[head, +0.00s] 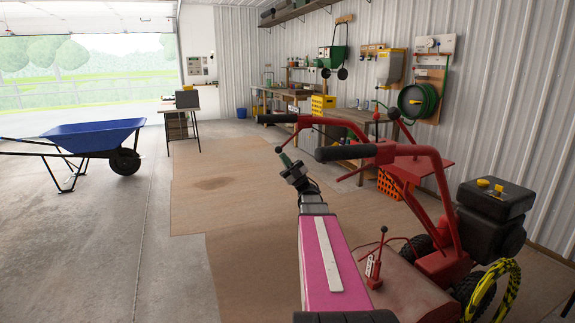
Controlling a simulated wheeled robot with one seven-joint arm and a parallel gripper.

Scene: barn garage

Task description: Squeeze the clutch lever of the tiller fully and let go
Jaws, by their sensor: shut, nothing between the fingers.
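The red tiller (432,262) stands at the right, its handlebars reaching toward the middle. Its far black grip (277,119) has a thin red lever (291,138) below it, angled away from the grip. The near black grip (345,153) also has a red lever (352,172) below it. I cannot tell from this view which one is the clutch lever. My gripper (283,157) is shut and empty, its green tip just below the far grip's lever. I cannot tell whether it touches that lever. My pink arm hides part of the tiller's base and the floor.
A blue wheelbarrow (92,136) stands at the left. A workbench (355,121) with tools runs along the right wall, with orange crates (394,186) nearby. A small table (181,110) stands farther back. The floor left of my arm is open.

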